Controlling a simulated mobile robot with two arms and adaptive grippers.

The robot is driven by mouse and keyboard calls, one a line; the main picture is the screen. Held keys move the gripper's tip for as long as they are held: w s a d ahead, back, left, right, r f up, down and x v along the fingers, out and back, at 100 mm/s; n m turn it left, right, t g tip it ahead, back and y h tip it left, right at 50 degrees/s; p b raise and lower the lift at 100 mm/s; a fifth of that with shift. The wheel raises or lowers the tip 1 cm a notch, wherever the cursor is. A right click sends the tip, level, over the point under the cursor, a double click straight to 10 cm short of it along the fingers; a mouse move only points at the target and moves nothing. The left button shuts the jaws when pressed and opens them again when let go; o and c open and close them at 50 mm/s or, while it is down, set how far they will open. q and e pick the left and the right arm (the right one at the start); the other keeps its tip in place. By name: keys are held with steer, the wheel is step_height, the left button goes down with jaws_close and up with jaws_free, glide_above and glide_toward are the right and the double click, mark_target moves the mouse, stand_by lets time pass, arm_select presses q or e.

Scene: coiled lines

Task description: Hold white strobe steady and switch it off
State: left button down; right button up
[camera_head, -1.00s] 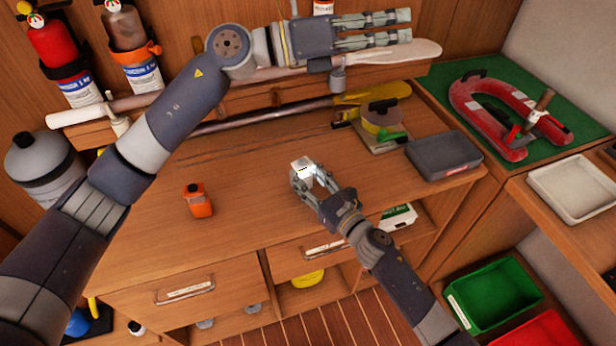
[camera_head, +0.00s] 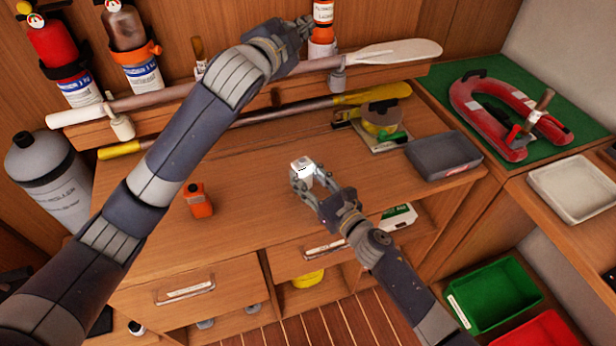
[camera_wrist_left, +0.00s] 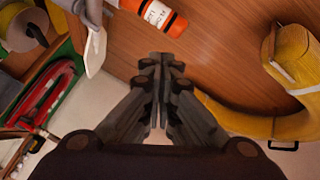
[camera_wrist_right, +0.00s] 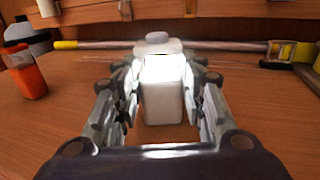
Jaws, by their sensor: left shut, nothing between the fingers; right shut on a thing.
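The white strobe (camera_head: 302,164) stands upright on the wooden worktop, a pale block with a rounded cap. In the right wrist view the strobe (camera_wrist_right: 163,104) has a bright glowing band below its top. My right gripper (camera_head: 304,184) is shut on its sides. My left gripper (camera_head: 308,24) is shut and empty, raised far above and behind the strobe near the back wall. In the left wrist view the left gripper's fingertips (camera_wrist_left: 162,60) meet close to an orange canister (camera_wrist_left: 158,18). The strobe's switch cannot be made out.
An orange bottle (camera_head: 198,200) stands left of the strobe. The worktop around the strobe is mostly clear.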

arm_select(q)
step_height(320, 180, down, 7)
steer(key=s+g, duration=0.3)
steer(key=g+y, duration=0.1)
steer(key=g, duration=0.4)
glide_above(305, 163)
step_height(305, 163, down, 8)
steer(key=r, duration=0.1)
steer(key=shift+n, duration=0.3)
steer(key=shift+f, duration=4.6)
steer(key=shift+f, duration=0.15)
steer(key=shift+f, duration=0.55)
steer(key=shift+r, duration=0.7)
